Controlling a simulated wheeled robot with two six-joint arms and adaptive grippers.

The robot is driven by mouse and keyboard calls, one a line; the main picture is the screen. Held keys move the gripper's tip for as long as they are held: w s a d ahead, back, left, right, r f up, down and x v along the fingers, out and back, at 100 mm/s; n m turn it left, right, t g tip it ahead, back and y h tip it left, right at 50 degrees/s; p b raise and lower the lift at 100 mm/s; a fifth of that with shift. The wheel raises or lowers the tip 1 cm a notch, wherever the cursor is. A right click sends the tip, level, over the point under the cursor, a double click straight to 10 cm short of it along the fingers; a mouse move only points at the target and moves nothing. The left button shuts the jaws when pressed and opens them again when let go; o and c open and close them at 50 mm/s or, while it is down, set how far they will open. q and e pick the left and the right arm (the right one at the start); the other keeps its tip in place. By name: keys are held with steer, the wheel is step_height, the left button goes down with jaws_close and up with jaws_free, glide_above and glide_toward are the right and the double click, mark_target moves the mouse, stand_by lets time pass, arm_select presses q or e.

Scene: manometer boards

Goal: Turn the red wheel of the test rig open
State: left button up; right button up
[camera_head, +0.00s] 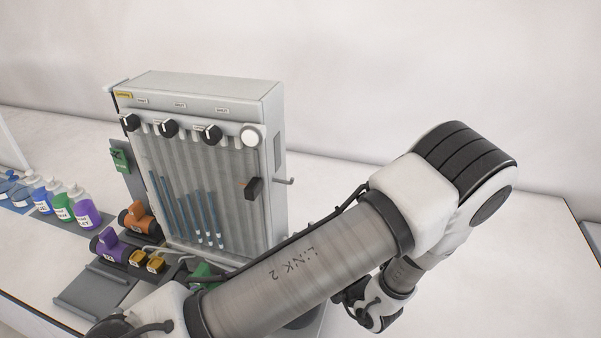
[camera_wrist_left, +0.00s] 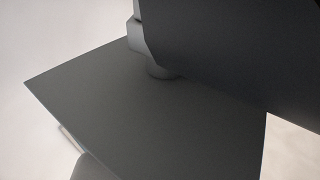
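The manometer board (camera_head: 272,100) stands upright on the white table in the head view, with several blue-filled tubes on its front. I see no red wheel in either view. An orange fitting (camera_head: 139,218) and a purple fitting (camera_head: 108,246) sit at the board's lower left. One of my arms crosses in front of the lower right of the scene and hides part of the board's foot and the table there.
Several capped bottles, among them a green one (camera_head: 62,205) and a purple one (camera_head: 83,210), stand at the left. A grey tray (camera_head: 95,290) lies at the front left edge. Black knobs (camera_head: 168,128) line the board's top. The table behind the board is clear.

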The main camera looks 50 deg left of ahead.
arm_select(q)
steer(key=shift+d+r, duration=0.15)
steer(key=shift+d, duration=0.15)
steer(key=c, duration=0.4)
steer(key=shift+s, duration=0.1)
steer(key=c, duration=0.4)
steer(key=shift+a, duration=0.3)
steer(key=shift+c, duration=0.5)
steer(key=shift+f, duration=0.2)
steer(key=o, duration=0.9)
